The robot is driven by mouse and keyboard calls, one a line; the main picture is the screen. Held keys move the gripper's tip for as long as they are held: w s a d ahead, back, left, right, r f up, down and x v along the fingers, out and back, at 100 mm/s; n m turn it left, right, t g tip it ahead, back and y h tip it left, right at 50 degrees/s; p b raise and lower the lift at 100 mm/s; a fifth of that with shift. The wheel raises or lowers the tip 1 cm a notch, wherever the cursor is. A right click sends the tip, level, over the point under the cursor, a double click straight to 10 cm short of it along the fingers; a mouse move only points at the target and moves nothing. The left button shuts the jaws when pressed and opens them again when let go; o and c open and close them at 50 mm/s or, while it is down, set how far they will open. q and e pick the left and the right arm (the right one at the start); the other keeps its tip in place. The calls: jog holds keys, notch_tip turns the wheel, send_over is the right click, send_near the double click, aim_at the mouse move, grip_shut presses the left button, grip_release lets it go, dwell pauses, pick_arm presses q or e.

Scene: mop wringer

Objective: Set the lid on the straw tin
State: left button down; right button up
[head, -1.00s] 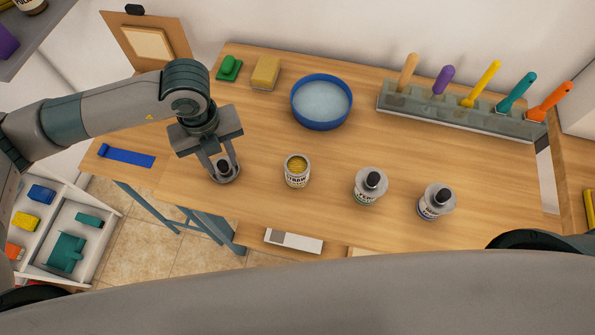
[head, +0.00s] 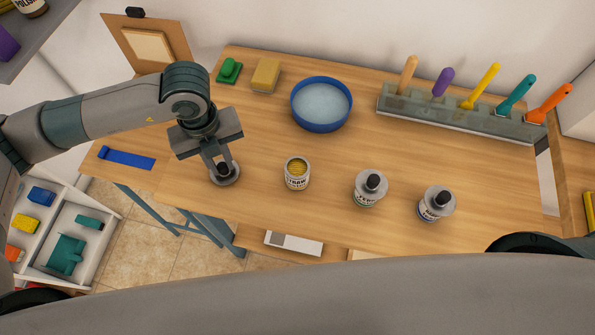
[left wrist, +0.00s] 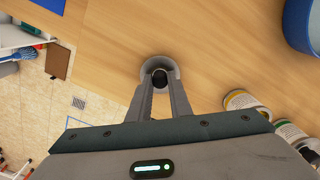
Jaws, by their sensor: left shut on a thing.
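The straw tin (head: 297,173) stands open on the workbench, with yellow contents showing at its top. It also shows in the left wrist view (left wrist: 240,101) at the right. The lid (head: 226,178) is a grey disc with a black knob, left of the tin. My left gripper (head: 222,168) points down and is shut on the lid's knob; the lid also shows between the fingertips in the left wrist view (left wrist: 159,69). Whether the lid touches the bench I cannot tell. My right gripper is not in view.
Two lidded tins (head: 369,188) (head: 436,203) stand right of the straw tin. A blue bowl (head: 321,104) and a rack of coloured-handled tools (head: 455,118) are behind. A yellow block (head: 265,75) and blue strip (head: 127,158) lie to the left. Bench between lid and tin is clear.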

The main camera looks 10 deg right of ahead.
pick_arm(q)
jog(key=shift+r+p, duration=1.25)
jog(key=shift+r, duration=1.25)
jog(key=c, duration=2.3)
grip_release()
grip_shut()
jog(key=shift+r, duration=0.1)
